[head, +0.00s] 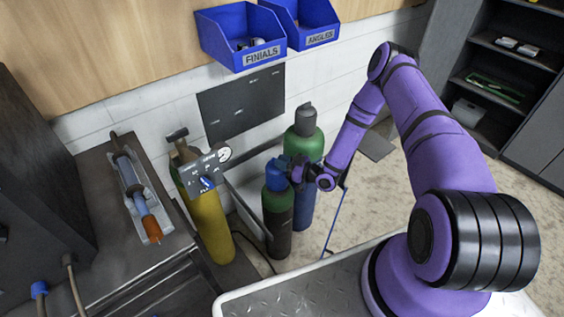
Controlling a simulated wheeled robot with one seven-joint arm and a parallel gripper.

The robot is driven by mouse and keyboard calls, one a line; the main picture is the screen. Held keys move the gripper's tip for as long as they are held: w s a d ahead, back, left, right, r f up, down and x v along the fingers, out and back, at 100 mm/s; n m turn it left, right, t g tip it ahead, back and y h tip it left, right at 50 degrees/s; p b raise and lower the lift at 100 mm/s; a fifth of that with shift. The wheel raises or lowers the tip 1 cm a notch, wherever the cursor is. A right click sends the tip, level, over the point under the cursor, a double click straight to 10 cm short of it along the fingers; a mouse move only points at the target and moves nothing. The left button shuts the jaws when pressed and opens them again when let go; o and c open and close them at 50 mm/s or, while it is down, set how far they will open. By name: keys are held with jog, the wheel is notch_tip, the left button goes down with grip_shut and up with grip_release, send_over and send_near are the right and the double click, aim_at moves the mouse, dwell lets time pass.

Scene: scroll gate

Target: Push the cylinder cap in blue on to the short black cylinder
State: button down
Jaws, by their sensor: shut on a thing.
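The short black cylinder (278,238) stands on the floor near the picture's middle. It has a dark body and a green shoulder. The blue cylinder cap (276,175) is at the top of this cylinder. My gripper (293,172) reaches in from the right at the height of the cap and is shut on it. The fingers are small and dark, and partly merge with the cap. I cannot tell how far down the cap sits on the cylinder's neck, as the cap hides it.
A taller blue cylinder with a green shoulder and grey cap (306,142) stands close behind. A yellow cylinder (212,228) with a gauge panel (205,171) stands at left. A workbench (110,225) lies further left. Blue bins (241,35) hang above. Floor at right is mostly free.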

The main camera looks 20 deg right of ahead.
jog(key=shift+f, duration=1.35)
dwell(0.6)
jog(key=c, duration=0.9)
grip_release()
jog(key=o, duration=0.5)
jog(key=shift+o, duration=0.2)
jog(key=shift+d, duration=0.1)
